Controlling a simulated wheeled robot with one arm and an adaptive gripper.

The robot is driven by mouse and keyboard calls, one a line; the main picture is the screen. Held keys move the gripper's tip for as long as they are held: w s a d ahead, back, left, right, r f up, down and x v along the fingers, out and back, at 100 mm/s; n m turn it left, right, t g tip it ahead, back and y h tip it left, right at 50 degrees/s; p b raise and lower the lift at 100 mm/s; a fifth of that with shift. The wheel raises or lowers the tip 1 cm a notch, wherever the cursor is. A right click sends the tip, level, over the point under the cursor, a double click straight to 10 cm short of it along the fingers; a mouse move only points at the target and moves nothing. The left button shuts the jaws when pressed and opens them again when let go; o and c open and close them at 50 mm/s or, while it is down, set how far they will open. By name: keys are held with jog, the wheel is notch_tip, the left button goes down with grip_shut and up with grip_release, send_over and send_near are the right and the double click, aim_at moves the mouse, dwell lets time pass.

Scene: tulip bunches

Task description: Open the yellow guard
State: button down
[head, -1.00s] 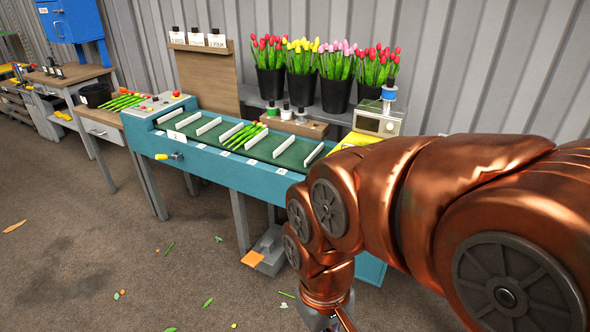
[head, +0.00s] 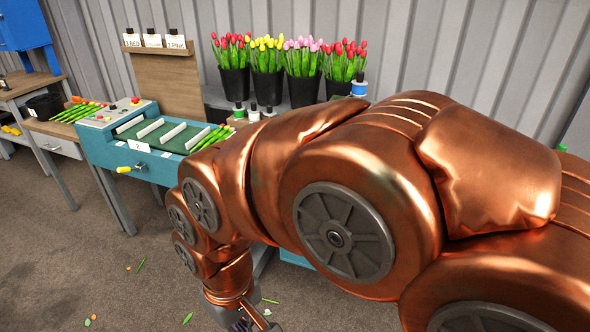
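The yellow guard is not visible now; my copper arm covers the right part of the conveyor, where a yellow cover showed earlier. The teal conveyor (head: 160,170) has a dark green belt (head: 165,138) with upright white dividers, and a bunch of green stems (head: 210,138) lies on it. My arm reaches across the right half of the picture and bends down to the bottom edge.
A yellow-handled crank (head: 128,169) sticks out of the conveyor's front. A control panel (head: 118,113) stands at its left end. Black buckets of tulips (head: 268,86) stand behind. A side table with stems (head: 75,113) is at the left. The floor (head: 70,265) in front is mostly clear.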

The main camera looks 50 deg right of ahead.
jog(key=w+a+f+m+t+y+b, duration=0.1)
jog(key=w+f+m+t+b, duration=0.25)
jog(key=w, duration=0.65)
jog(key=w+a+f+m+t+y+b, duration=0.1)
jog(key=w+a+f+m+t+b, duration=0.2)
jog(key=w, duration=0.7)
jog(key=w+d+r+m+t+h+b, duration=0.1)
jog(key=w+d+m+t+b, duration=0.4)
jog(key=w, duration=0.3)
jog(key=w+d+r+m+t+b, duration=0.25)
jog(key=w+d+m+b, duration=0.2)
jog(key=w+m, duration=0.3)
jog(key=w+d+f+m+t+h+b, duration=0.1)
jog(key=d+m+h+b, duration=0.35)
jog(key=d+m, duration=0.5)
jog(key=w+d+f+m+t+h+b, duration=0.1)
jog(key=d+m+t+h+b, duration=0.15)
jog(key=d+m+h, duration=0.7)
jog(key=s+d+f+m+g+h+b, duration=0.35)
jog(key=s+d+m+g, duration=0.2)
jog(key=d, duration=0.55)
jog(key=s+d+f+m+g+h+b, duration=0.2)
jog(key=s+d+f+m+g, duration=0.3)
jog(key=d, duration=0.6)
jog(key=r+x, duration=0.2)
jog(key=x, duration=0.7)
jog(key=shift+s+m+t, duration=0.35)
jog(key=shift+m+t, duration=0.05)
jog(key=shift+m, duration=0.05)
